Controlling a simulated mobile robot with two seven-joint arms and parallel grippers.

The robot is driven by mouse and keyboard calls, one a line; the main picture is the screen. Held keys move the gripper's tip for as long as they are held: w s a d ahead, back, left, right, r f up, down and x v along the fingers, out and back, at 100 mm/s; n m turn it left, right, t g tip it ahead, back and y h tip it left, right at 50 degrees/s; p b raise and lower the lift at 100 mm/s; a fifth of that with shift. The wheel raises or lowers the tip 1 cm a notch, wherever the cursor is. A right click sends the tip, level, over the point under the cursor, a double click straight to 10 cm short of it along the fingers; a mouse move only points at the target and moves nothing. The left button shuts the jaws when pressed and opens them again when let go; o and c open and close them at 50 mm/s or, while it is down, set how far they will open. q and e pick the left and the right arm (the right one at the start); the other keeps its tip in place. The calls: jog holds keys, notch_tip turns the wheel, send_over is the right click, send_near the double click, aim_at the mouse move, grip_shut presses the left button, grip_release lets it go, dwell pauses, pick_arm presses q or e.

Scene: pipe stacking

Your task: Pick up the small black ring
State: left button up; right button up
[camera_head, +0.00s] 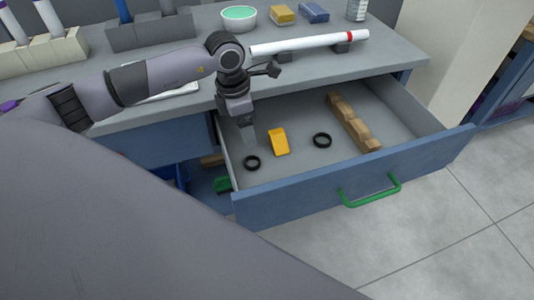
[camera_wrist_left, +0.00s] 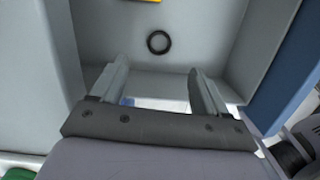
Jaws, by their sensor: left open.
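Two black rings lie flat, apart, on the floor of the open drawer. The smaller-looking black ring (camera_head: 252,157) is at the drawer's front left; the other black ring (camera_head: 322,134) is farther right and looks a little larger. My left gripper (camera_head: 250,138) points down into the drawer's left side, above and behind the left ring. In the left wrist view my left gripper (camera_wrist_left: 160,88) is open with nothing between its fingers. One black ring (camera_wrist_left: 159,42) shows there beyond the fingertips, apart from them; by its place it seems to be the left one.
A yellow block (camera_head: 279,142) lies between the rings. A wooden stepped piece (camera_head: 352,121) lies at the drawer's right. The blue drawer front (camera_head: 300,196) and its side walls bound the space. A white pipe (camera_head: 305,43) rests on the worktop behind.

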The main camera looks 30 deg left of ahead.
pick_arm(q)
jog(key=b, duration=0.3)
send_near(253, 165)
jog(key=shift+d+f+b, duration=0.1)
jog(key=shift+d+b, duration=0.05)
jog(key=shift+b, duration=0.2)
jog(key=f, duration=0.4)
jog(key=f+b, duration=0.1)
jog(key=f, duration=0.1)
jog(key=shift+w+d+f, duration=0.2)
jog(key=shift+w, duration=0.15)
jog(key=c, duration=1.1)
